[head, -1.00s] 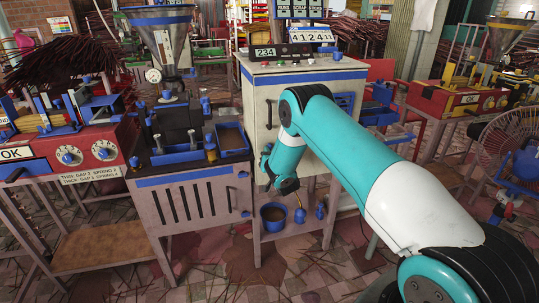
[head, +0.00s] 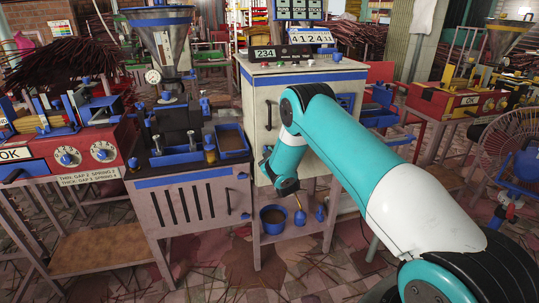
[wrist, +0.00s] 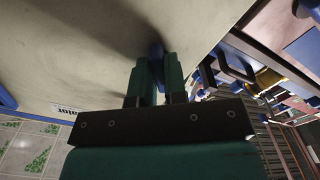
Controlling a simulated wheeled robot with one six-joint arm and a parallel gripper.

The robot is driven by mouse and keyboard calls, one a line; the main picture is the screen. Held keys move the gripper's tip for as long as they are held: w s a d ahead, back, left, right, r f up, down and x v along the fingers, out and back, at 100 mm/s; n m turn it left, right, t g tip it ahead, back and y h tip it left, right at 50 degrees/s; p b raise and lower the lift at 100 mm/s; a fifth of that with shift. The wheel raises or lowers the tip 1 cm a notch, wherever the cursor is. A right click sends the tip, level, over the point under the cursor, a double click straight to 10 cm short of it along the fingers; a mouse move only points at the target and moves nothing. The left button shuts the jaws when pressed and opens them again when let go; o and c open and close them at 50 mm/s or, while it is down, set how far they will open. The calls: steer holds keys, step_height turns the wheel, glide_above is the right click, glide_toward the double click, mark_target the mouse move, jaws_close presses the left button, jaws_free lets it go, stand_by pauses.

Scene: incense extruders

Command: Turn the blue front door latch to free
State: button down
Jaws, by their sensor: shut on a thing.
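The blue latch (wrist: 156,50) shows in the wrist view as a small blue piece standing off the pale cabinet door. My gripper (wrist: 157,72) has its two dark teal fingers closed around it, one on each side. Most of the latch is hidden between the fingers, so its exact angle is hard to tell. In the head view the cream cabinet (head: 262,95) with blue trim stands in the middle, and my arm reaches to the lower part of its front. The latch cannot be made out clearly there.
A dark door handle (head: 268,115) is on the cabinet front above my wrist. A blue bucket (head: 273,214) stands on the shelf below. A low workbench (head: 190,180) with a blue tray (head: 231,138) is close on the left. A fan (head: 510,145) stands at the right.

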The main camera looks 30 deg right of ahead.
steer(key=shift+n, duration=0.5)
steer(key=c, duration=1.2)
jaws_free()
steer(key=shift+o, duration=0.2)
steer(key=b+v, duration=1.7)
steer(key=b, duration=0.4)
steer(key=shift+s, duration=0.2)
steer(key=shift+r, duration=0.15)
